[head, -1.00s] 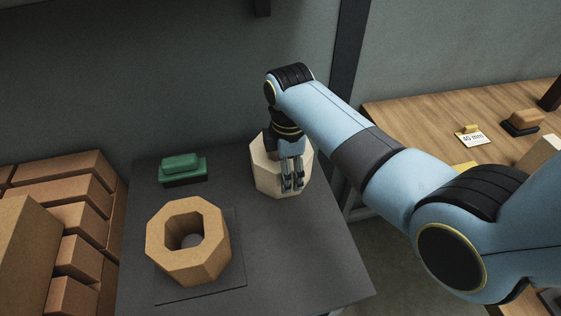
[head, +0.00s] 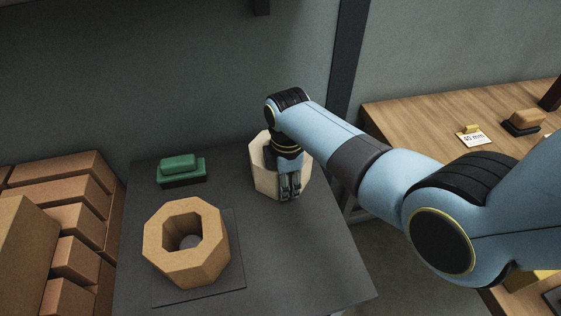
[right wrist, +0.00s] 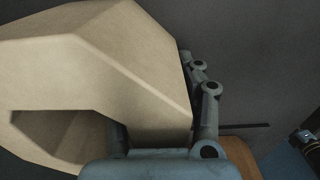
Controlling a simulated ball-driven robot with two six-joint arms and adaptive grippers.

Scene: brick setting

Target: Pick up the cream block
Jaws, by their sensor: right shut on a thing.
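The cream block (head: 262,168) is a pale octagonal ring near the back right of the dark table. My right gripper (head: 290,192) reaches it from above, at its near wall. The right gripper is shut on the block's wall. In the right wrist view the cream block (right wrist: 95,55) fills the upper left, with its hole dark at lower left and its wall between the grey fingers (right wrist: 163,125). I cannot tell whether the block touches the table. My left gripper is not in view.
A tan octagonal ring (head: 206,252) sits on a dark square mat (head: 238,270) at the front left. A green-topped block (head: 181,166) lies behind it. Brick stacks (head: 72,218) stand at left. A wooden table (head: 420,108) with a label card (head: 473,138) is at right.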

